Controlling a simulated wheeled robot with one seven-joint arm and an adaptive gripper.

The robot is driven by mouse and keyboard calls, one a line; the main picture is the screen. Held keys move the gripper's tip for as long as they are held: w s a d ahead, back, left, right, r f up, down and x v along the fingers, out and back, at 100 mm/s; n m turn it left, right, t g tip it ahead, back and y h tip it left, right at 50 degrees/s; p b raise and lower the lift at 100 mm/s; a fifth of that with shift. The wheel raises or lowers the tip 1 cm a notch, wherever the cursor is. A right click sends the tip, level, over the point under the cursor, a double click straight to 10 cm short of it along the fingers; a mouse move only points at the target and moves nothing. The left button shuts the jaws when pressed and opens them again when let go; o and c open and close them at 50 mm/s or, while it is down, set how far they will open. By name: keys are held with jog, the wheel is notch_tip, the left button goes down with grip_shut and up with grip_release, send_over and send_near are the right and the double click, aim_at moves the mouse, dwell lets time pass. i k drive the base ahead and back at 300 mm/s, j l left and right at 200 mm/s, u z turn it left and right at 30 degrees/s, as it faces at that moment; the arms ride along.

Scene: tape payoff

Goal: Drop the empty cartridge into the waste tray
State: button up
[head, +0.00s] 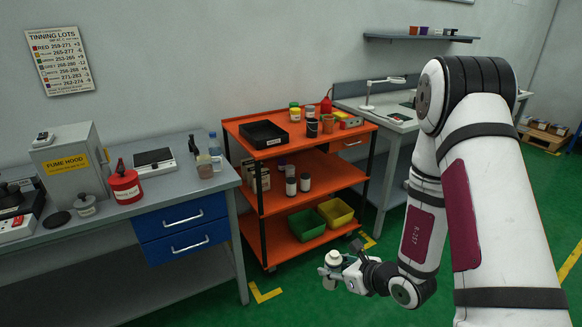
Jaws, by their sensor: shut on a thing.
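My gripper (338,273) is low in front of the orange cart, over the green floor, near the cart's front right corner. It is shut on a small pale, rounded thing that I take for the cartridge (333,258). The fingers hide part of it, and I cannot see whether it is empty. A black open tray (262,146) lies on the left of the cart's top shelf. It may be the waste tray, but no label on it is readable. My gripper is well below it and to its right.
The orange cart (283,208) also carries jars, a red bottle (326,106), a green bin (306,224) and a yellow bin (335,212). A grey bench (95,226) stands left, another bench (378,113) behind right. Green floor is open before the cart.

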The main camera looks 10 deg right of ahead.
aim_at(267, 137)
jog(key=i+j, duration=1.2)
jog(key=k+j+u, duration=0.05)
jog(key=j, duration=0.1)
